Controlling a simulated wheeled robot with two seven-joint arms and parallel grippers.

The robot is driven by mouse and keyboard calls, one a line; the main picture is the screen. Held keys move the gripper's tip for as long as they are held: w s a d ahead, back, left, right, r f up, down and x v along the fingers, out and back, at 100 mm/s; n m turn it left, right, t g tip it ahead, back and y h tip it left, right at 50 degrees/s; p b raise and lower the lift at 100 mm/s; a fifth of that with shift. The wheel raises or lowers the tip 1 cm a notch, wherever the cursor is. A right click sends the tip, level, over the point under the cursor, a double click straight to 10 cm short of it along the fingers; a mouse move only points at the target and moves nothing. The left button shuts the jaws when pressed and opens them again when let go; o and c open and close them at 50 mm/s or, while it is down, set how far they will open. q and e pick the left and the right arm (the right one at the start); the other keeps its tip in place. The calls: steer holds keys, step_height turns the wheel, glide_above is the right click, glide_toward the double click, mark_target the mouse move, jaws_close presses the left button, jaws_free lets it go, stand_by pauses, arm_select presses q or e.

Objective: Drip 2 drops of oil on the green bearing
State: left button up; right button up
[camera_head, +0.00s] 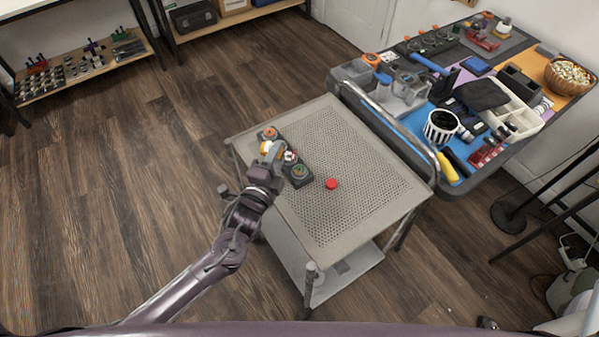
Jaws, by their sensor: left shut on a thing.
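A dark board (307,181) lies along the left part of a perforated cart top. It carries several round bearings. The green bearing (299,171) is at its near right end. An orange-ringed bearing (270,133) is at the far end, and a reddish one (290,156) is in the middle. My left gripper (270,150) is over the board's far half, shut on a small white-and-orange thing (265,147), perhaps the oil bottle. The gripper hides much of it. It is up and to the left of the green bearing. My right gripper is not in view.
A red cap-like piece (332,183) lies on the cart top (365,175), right of the board. The rest of that surface is clear. A crowded workbench (455,183) stands beyond the cart's rail (390,122). Shelves (85,68) stand at the back left.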

arm_select(q)
steer(key=shift+f+n, duration=0.15)
steer(key=shift+n, duration=0.25)
steer(key=shift+r+n+p, duration=0.5)
steer(key=shift+r+n, duration=0.05)
steer(key=shift+n, duration=0.35)
step_height(320, 180, up, 2)
steer(key=n+p, duration=0.2)
steer(key=n, duration=0.3)
steer(key=shift+r+n, duration=0.1)
steer(key=shift+n, duration=0.2)
steer(key=n, duration=0.1)
steer(key=r+n+p, duration=0.1)
steer(key=n, duration=0.1)
steer(key=shift+r+n+p, duration=0.15)
steer(key=shift+n+p, duration=0.15)
steer(key=shift+r+n, duration=0.2)
steer(key=shift+n, duration=0.6)
steer(key=shift+n+p, duration=0.3)
steer(key=shift+n, duration=0.3)
